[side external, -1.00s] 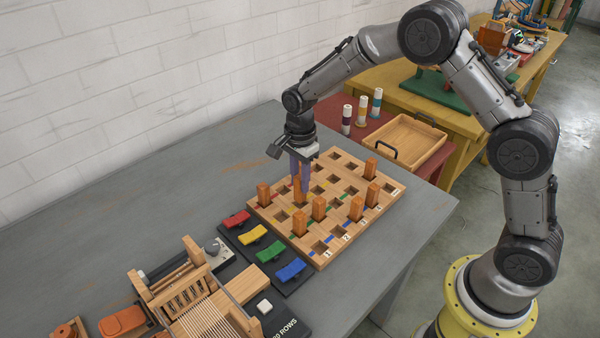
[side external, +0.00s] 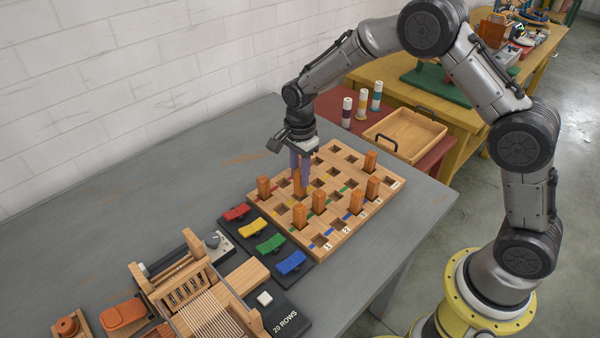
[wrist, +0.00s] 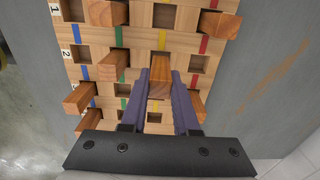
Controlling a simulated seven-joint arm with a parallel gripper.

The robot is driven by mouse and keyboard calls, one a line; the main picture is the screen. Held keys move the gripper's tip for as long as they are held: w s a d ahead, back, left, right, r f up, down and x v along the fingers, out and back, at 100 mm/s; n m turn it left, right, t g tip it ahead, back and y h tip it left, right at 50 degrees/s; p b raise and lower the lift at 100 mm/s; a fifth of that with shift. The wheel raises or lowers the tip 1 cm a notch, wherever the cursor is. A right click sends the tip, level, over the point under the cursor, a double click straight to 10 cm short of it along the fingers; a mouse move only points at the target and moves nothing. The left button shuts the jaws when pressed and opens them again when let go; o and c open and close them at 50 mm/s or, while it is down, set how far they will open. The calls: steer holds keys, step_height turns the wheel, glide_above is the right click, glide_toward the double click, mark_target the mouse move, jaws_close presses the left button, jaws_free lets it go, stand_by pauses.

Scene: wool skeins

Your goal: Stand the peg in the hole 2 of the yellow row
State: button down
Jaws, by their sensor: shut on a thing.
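The wooden peg (wrist: 159,72) is held upright between the two purple fingers of my gripper (wrist: 160,92). In the side view the gripper (side external: 300,170) is over the left part of the pegboard (side external: 352,219), with the peg (side external: 299,188) low at the board. In the wrist view the peg lines up with the yellow stripe, level with the label 2, at hole 2 of the yellow row. The peg's foot and that hole's rim are hidden, so I cannot tell how deep it sits.
Several other pegs stand close by, including one in the green row (wrist: 115,65) and one in the red row (wrist: 217,24). Coloured rockers (side external: 270,243) and a small loom (side external: 205,310) lie left of the board. A wooden tray (side external: 405,135) stands behind.

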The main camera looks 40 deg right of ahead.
steer(key=shift+f, duration=1.4)
stand_by(1.2)
steer(key=c, duration=0.6)
jaws_free()
steer(key=shift+o, duration=0.4)
steer(key=o, duration=0.3)
steer(key=shift+o, duration=0.2)
steer(key=shift+r, duration=3.75)
